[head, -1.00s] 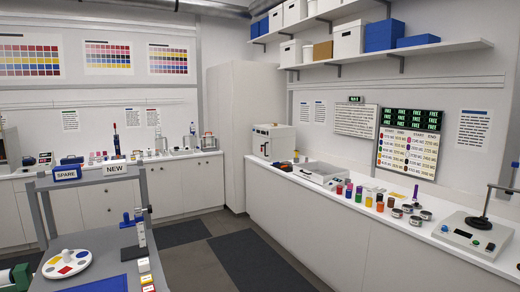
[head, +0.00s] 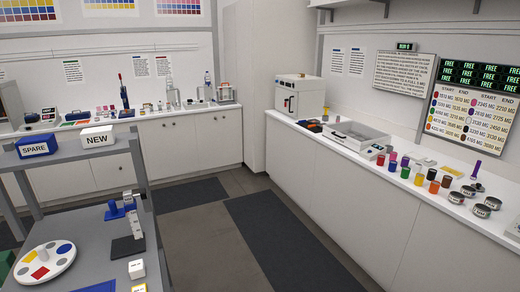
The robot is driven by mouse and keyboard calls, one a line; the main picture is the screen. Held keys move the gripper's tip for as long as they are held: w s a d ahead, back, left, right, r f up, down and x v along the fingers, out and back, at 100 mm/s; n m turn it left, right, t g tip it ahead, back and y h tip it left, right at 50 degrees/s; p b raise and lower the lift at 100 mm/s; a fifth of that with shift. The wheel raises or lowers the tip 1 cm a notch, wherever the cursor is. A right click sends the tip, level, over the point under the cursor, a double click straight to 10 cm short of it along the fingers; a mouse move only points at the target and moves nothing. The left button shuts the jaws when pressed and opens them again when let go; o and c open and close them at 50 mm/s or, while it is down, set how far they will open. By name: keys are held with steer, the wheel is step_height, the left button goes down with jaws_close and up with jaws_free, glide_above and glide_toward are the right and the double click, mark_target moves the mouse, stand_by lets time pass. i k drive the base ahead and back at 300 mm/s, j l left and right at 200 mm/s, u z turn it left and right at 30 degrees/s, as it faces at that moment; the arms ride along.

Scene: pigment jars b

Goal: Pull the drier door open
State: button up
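The drier appears to be the white box-shaped cabinet (head: 303,94) on the far end of the right counter, near the corner. Its front faces left and has a dark handle or latch (head: 289,104) and a small red mark. The door looks shut, but it is small in the picture and I cannot tell for certain. My gripper is not in view.
The right counter (head: 350,170) also holds a shallow white tray (head: 352,136), several coloured jars (head: 418,179) and dark tins (head: 480,210). A grey trolley (head: 85,258) with a round palette (head: 45,262) stands at left. Dark mats (head: 285,240) lie on the clear floor between.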

mark_target(281, 94)
steer(key=i, duration=2.35)
steer(key=i+z, duration=0.1)
steer(key=i, duration=0.45)
steer(key=i+j, duration=0.1)
steer(key=i, duration=0.4)
steer(key=i+j+z, duration=0.15)
steer(key=i, duration=0.4)
steer(key=i+z, duration=0.1)
steer(key=i, duration=0.4)
steer(key=i+j+z, duration=0.3)
steer(key=i, duration=0.15)
steer(key=i+j+z, duration=0.3)
steer(key=i, duration=0.15)
